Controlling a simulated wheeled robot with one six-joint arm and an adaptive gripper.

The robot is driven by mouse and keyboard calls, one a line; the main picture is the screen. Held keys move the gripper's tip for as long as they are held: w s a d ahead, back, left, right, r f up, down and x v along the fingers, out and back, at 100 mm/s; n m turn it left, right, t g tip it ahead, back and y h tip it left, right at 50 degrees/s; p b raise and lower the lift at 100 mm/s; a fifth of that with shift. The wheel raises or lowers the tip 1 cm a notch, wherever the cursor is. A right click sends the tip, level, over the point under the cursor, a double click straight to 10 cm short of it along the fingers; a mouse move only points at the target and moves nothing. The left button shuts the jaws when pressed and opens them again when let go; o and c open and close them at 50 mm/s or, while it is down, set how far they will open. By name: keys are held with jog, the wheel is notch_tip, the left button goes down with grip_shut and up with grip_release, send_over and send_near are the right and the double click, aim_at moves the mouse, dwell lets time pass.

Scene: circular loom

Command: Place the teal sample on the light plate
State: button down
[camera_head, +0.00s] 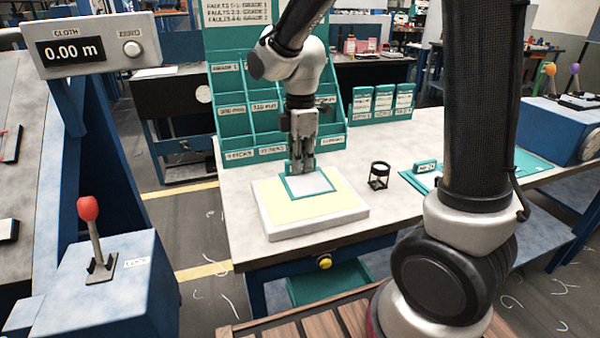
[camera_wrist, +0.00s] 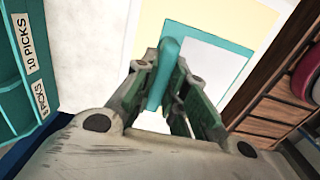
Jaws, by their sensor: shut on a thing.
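The teal sample (camera_head: 311,185) is a flat square with a teal border and a pale centre. The light plate (camera_head: 310,222) is a white slab with a glowing pale yellow top, on the table. My gripper (camera_head: 302,168) points down over the plate's back part and is shut on the sample's back edge. The sample lies flat over the back middle of the plate; I cannot tell whether it touches. In the wrist view the fingers (camera_wrist: 166,82) close on a teal strip of the sample (camera_wrist: 213,58), with the yellow plate (camera_wrist: 228,14) beyond.
A teal pigeonhole rack (camera_head: 232,120) with labels stands behind the plate. A small black magnifier stand (camera_head: 379,175) is to the right, with a teal mat (camera_head: 420,182) farther right. Several teal boxes (camera_head: 383,104) stand at the back. The table's front edge is close to the plate.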

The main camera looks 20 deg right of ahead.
jog(key=shift+f, duration=1.5)
jog(key=c, duration=1.5)
grip_release()
jog(key=shift+f, duration=0.1)
jog(key=shift+o, duration=0.2)
notch_tip(320, 180, up, 12)
jog(key=shift+r, duration=0.1)
jog(key=shift+s+d+r, duration=0.15)
jog(key=shift+d, duration=0.1)
jog(key=s+d+r+m+t, duration=0.1)
jog(key=s+d+m+t, duration=0.1)
jog(key=s+d+m, duration=0.5)
jog(key=s+d+r+m+t, duration=0.1)
jog(key=s+d+m+t, duration=0.1)
jog(key=s+d+m, duration=0.5)
jog(key=s+m, duration=0.4)
jog(key=shift+s+d+r, duration=0.25)
jog(key=shift+s+r, duration=0.1)
